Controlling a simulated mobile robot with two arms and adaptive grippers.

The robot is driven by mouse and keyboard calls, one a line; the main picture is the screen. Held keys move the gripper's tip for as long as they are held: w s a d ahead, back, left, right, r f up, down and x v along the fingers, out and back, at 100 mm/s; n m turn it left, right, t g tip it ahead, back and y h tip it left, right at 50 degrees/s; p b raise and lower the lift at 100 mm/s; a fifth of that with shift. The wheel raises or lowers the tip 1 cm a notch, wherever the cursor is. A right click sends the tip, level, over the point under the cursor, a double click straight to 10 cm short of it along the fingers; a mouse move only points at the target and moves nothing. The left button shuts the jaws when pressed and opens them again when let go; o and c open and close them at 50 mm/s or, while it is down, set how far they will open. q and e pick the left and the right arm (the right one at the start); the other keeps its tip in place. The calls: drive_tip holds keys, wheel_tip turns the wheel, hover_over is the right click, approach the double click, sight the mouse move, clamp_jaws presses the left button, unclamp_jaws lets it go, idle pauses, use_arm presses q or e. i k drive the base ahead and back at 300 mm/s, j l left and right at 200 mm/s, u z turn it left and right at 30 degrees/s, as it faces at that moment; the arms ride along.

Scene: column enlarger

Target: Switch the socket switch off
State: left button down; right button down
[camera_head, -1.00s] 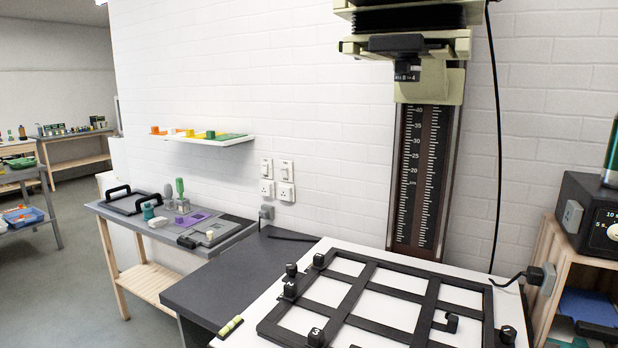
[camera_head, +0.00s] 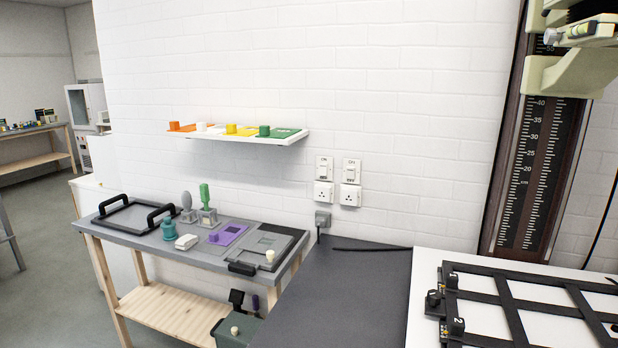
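Two white switch plates are on the white brick wall in the head view, the left switch (camera_head: 324,167) and the right switch (camera_head: 351,169). Below them are two sockets, the left socket (camera_head: 323,193) and the right socket (camera_head: 350,195). A grey plug-like box (camera_head: 323,219) sits just under the left socket, with a dark cable running down and along the bench. Small lettering shows on the switch plates, but I cannot tell the switch positions. Neither of my grippers is in view.
A dark bench top (camera_head: 350,285) lies below the sockets, mostly clear. A grey worktable (camera_head: 150,240) with several tools stands to the left. A shelf (camera_head: 255,140) hangs above it. The enlarger column (camera_head: 535,180) and black-framed easel (camera_head: 510,300) are on the right.

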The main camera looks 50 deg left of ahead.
sight(323, 167)
drive_tip(key=k+j, duration=0.1)
drive_tip(key=j, duration=0.25)
drive_tip(key=k+j, duration=0.15)
drive_tip(key=j, duration=0.2)
drive_tip(key=k+j, duration=0.1)
drive_tip(key=j, duration=0.25)
drive_tip(key=k+j, duration=0.15)
drive_tip(key=j, duration=0.25)
drive_tip(key=k+j, duration=0.1)
drive_tip(key=j, duration=0.25)
